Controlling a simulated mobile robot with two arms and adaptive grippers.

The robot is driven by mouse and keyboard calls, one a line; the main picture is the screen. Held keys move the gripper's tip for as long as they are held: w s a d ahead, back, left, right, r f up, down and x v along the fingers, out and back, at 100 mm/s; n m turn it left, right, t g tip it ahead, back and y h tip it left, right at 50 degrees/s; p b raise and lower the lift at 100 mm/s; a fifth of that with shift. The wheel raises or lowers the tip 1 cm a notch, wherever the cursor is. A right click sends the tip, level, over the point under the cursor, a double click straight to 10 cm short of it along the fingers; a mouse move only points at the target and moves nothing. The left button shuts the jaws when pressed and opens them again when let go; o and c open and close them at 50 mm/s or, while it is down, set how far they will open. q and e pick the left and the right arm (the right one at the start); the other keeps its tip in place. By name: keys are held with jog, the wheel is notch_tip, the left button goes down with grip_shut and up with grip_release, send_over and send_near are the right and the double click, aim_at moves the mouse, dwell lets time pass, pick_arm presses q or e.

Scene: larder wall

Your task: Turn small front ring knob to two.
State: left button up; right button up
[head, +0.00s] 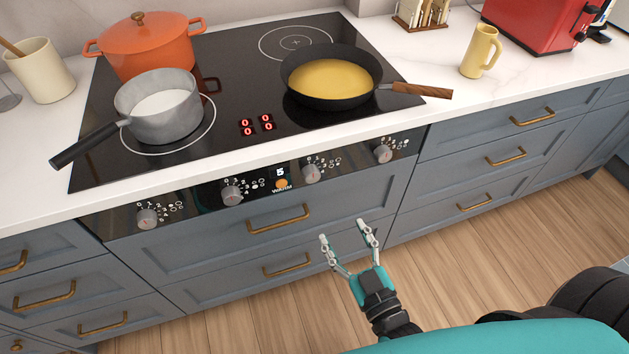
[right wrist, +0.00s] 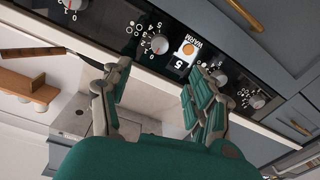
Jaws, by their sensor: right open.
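A dark strip along the cooktop's front carries several grey knobs, from the leftmost (head: 147,218) through the second (head: 232,194) and third (head: 311,172) to the rightmost (head: 384,153). Printed numbers and ring marks sit beside each; I cannot tell which mark is the small front ring. The third knob (right wrist: 158,44) and second knob (right wrist: 218,77) also show in the right wrist view. Red digits (head: 257,125) on the glass all read 0. My right gripper (head: 345,232) is open and empty, apart from the knobs, in front of the drawers. My left gripper is not in view.
An orange WARM button (head: 281,183) and a 5 display sit between the middle knobs. A grey saucepan (head: 160,112), an orange pot (head: 146,48) and a black frying pan (head: 331,78) stand on the cooktop. A brass drawer handle (head: 279,220) juts out below the panel.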

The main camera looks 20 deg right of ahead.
aim_at(314, 179)
jog(key=w, duration=0.5)
jog(key=w+a, duration=0.1)
jog(key=w, duration=0.9)
jog(key=shift+w+a+f+p, duration=0.1)
jog(key=shift+w+a+p, duration=0.05)
jog(key=shift+w+p, duration=0.15)
jog(key=c, duration=1.1)
